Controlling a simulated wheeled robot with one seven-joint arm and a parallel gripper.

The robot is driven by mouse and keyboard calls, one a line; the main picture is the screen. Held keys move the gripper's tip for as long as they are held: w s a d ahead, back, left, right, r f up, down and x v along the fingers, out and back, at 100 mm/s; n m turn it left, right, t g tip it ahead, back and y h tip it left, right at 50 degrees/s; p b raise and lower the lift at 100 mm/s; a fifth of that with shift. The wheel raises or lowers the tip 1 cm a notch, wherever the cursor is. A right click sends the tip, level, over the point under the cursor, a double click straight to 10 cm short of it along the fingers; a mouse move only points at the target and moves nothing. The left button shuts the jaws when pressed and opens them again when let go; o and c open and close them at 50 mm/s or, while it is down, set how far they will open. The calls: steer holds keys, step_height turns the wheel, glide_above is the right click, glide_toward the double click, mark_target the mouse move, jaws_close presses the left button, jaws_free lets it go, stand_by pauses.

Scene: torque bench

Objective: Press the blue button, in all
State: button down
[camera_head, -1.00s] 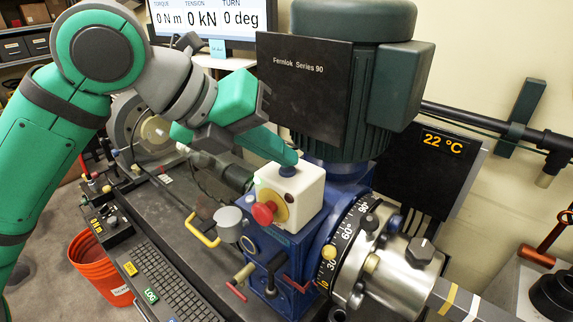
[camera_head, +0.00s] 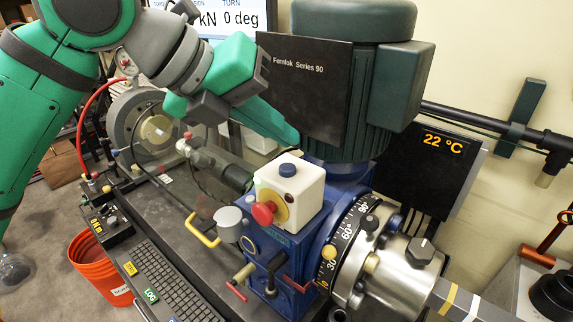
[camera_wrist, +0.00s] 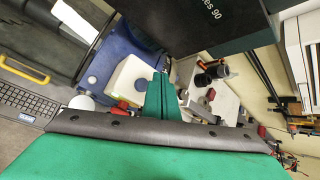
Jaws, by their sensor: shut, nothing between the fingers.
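The blue button (camera_head: 287,170) is a dark blue round cap on top of a white box (camera_head: 303,202). A red knob (camera_head: 264,213) is on the box's front side. My gripper (camera_head: 294,139) is shut and empty, its green fingertips above and apart from the blue button. In the wrist view, the shut fingers (camera_wrist: 162,98) point at the area by the white box (camera_wrist: 125,78); the blue button (camera_wrist: 141,84) shows small beside them.
A dark motor housing with a black "Fernlok Series 90" plate (camera_head: 303,85) stands close behind my fingers. A ringed dial (camera_head: 345,235) is right of the box. A keyboard (camera_head: 178,285) and a yellow handle (camera_head: 203,231) lie to the left.

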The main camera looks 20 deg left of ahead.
mark_target(280, 170)
steer(key=shift+r, duration=1.55)
